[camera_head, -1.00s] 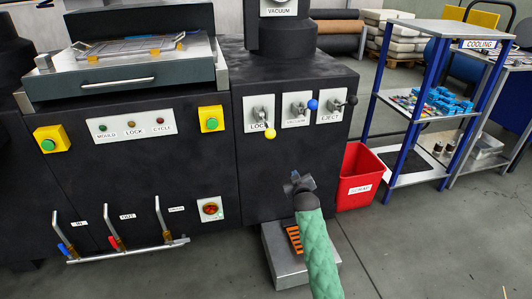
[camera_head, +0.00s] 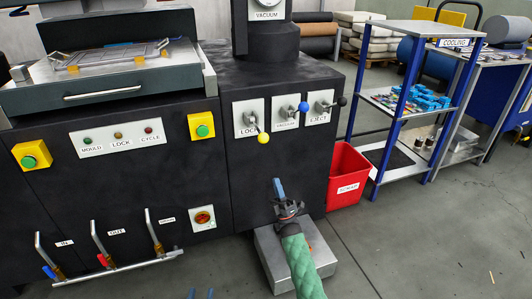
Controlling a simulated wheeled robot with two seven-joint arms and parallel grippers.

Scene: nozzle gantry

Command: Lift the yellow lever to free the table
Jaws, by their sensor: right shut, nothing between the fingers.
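The yellow lever (camera_head: 263,138), with its round yellow knob, is on the LOCK plate (camera_head: 240,118) on the machine's dark front. It points downward. The table (camera_head: 18,99) with a metal mould plate (camera_head: 108,57) on it is at upper left. My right gripper (camera_head: 278,187), on the green-sleeved arm, is shut and empty, with blue fingers pointing up. It appears below the yellow knob, apart from it in the picture. Only the two blue fingertips of my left gripper (camera_head: 200,294) show at the bottom edge; they are spread apart. The rest of it is out of view.
The blue-knob vacuum lever (camera_head: 303,106) and black-knob EJECT lever (camera_head: 342,101) are close right of the yellow one. A metal box (camera_head: 266,262) stands on the floor below my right gripper. A red scrap bin (camera_head: 347,178) and the cooling rack (camera_head: 407,100) are at right.

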